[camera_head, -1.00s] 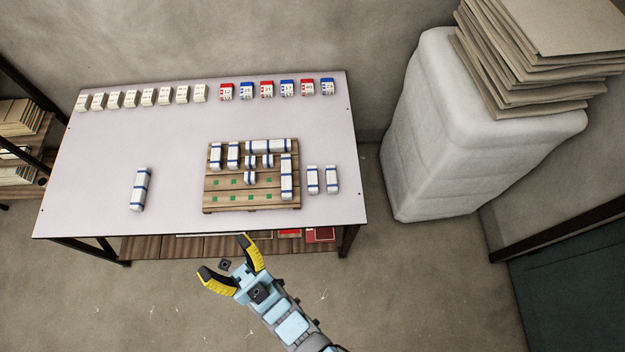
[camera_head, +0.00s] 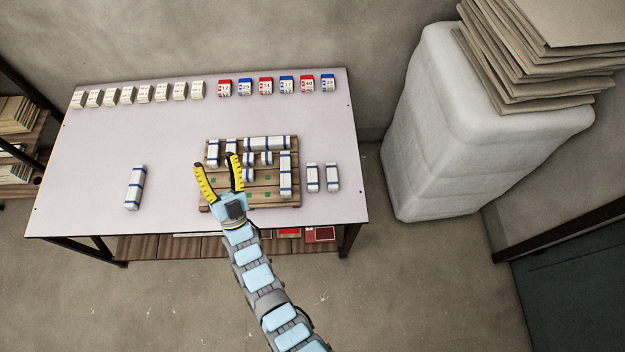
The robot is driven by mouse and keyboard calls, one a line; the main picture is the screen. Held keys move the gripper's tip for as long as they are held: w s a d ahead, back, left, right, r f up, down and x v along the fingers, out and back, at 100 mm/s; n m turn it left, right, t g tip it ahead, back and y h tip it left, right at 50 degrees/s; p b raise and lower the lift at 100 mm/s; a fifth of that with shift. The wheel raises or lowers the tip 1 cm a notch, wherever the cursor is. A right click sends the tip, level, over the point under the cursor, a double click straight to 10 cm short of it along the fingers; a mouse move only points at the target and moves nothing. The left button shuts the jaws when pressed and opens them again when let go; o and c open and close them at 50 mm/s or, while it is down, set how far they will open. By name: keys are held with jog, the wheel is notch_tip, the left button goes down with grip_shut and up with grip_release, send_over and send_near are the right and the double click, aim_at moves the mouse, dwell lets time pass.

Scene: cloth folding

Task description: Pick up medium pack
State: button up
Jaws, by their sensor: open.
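White packs with blue bands come in several lengths. Two medium-length packs lie side by side on the table right of the pallet: one (camera_head: 312,178) nearer the pallet, one (camera_head: 332,178) farther right. Another pack of similar length (camera_head: 212,150) lies at the pallet's back left corner; one beside it is partly hidden by a finger. A long pack (camera_head: 135,188) lies alone on the table's left. My gripper (camera_head: 215,162) is open, with yellow fingers pointing away over the left part of the wooden pallet (camera_head: 285,204). I see nothing held; its height above the pallet is unclear.
The pallet also bears long packs (camera_head: 267,143) and short ones at its back and right. White boxes (camera_head: 145,94) and red and blue numbered boxes (camera_head: 266,86) line the table's back edge. The table (camera_head: 100,150) is clear around the left pack.

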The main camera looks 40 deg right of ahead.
jog(key=w+d+f+g+y+b, duration=0.2)
jog(key=w+d+f, duration=0.15)
jog(key=w, duration=0.65)
jog(key=w+d+f+m+g+y+b, duration=0.1)
jog(key=w+d+f+g+y+b, duration=0.3)
jog(key=w, duration=0.5)
jog(key=w+d+f+g+y+b, duration=0.15)
jog(key=w+f, duration=0.35)
jog(key=w, duration=0.5)
jog(key=n+g+y+b, duration=0.35)
jog(key=g+b, duration=0.65)
jog(key=g, duration=0.5)
send_near(312, 175)
jog(key=shift+m, duration=0.35)
jog(key=shift+w+f+b, duration=0.15)
jog(key=shift+f+b, duration=0.75)
jog(key=shift+f, duration=0.2)
jog(key=shift+w+f+b, duration=0.15)
jog(key=shift+f+b, duration=0.75)
jog(key=shift+f, duration=0.2)
jog(key=shift+w+d+f+b, duration=0.2)
jog(key=shift+f+b, duration=0.2)
jog(key=shift+f, duration=0.6)
jog(key=shift+w+d+f+b, duration=0.1)
jog(key=shift+d+f+b, duration=0.2)
jog(key=shift+f, duration=0.7)
jog(key=shift+w+d+f+b, duration=0.15)
jog(key=shift+f+b, duration=0.3)
jog(key=shift+f, duration=0.55)
